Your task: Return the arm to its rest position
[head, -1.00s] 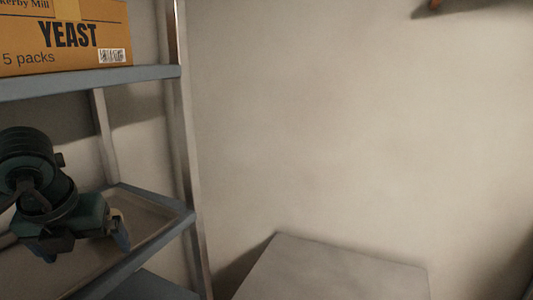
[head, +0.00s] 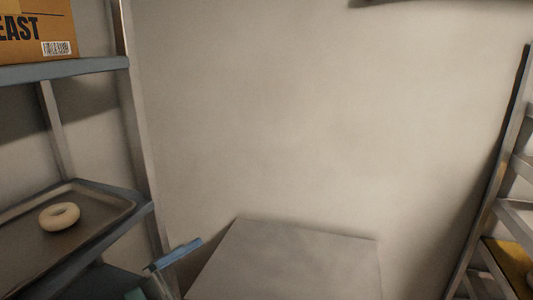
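My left gripper (head: 176,254) shows only in part at the bottom of the head view, as a blue piece and some teal below it. It is right of the shelf rack's lower tray and apart from the bagel. Most of the arm is below the picture, and whether the fingers are open cannot be told. My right gripper is not in view.
The left rack (head: 134,120) has a yeast box (head: 30,38) on its upper shelf. A grey block-like surface (head: 290,262) stands against the wall at bottom centre. Another rack (head: 512,215) with a yellowish item (head: 510,262) stands at the right. The space before the wall is clear.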

